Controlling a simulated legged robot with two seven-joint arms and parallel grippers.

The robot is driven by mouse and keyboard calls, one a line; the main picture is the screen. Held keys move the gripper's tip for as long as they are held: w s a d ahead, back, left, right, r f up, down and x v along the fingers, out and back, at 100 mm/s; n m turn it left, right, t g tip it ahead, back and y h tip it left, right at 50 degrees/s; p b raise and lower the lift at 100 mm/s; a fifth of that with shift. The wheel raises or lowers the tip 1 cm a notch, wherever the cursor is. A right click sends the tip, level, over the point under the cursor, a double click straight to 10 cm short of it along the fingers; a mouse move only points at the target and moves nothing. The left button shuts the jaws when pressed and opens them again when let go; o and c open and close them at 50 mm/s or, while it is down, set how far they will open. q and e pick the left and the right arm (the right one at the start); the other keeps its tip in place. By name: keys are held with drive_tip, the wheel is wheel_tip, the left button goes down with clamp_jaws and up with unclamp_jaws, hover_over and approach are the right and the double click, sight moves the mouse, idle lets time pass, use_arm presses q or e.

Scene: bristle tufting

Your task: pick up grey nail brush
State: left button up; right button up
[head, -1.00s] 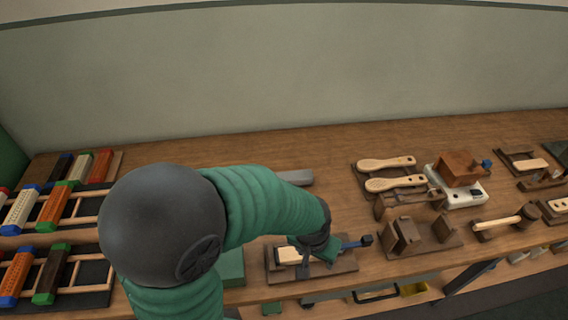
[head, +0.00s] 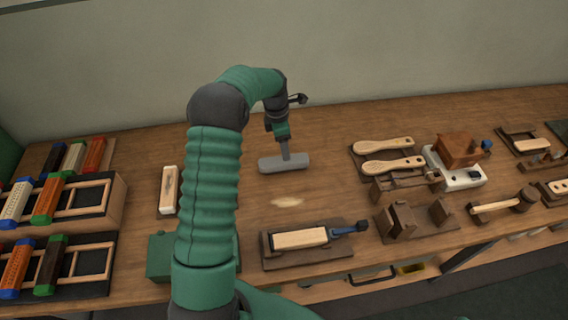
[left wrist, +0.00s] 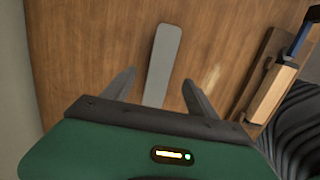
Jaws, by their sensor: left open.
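The grey nail brush (head: 284,163) is a plain grey bar with rounded ends, lying on the wooden bench toward the back in the head view. My left gripper (head: 285,151) points down over its middle, with its fingers edge-on. In the left wrist view the brush (left wrist: 163,55) runs lengthwise between the two open fingers of my left gripper (left wrist: 157,80), with a gap on each side. The frames do not show clearly how far the fingertips are above the bench. Any bristles are hidden. My right gripper is in neither view.
A clamp fixture with a pale wooden block (head: 300,238) stands nearer the front edge. A pale block on a dark base (head: 169,190) is at left, beside racks of coloured blocks (head: 45,200). Wooden paddles (head: 390,146) lie at right. Bench around the brush is clear.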

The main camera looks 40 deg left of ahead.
sight(284, 164)
use_arm(q)
wheel_tip(284, 164, down, 9)
drive_tip(key=shift+a+r, duration=0.1)
drive_tip(key=shift+a, duration=0.05)
drive_tip(key=shift+d+r, duration=0.1)
drive_tip(key=shift+d, duration=0.1)
drive_tip(key=shift+d+r, duration=0.15)
drive_tip(key=c, duration=0.4)
clamp_jaws()
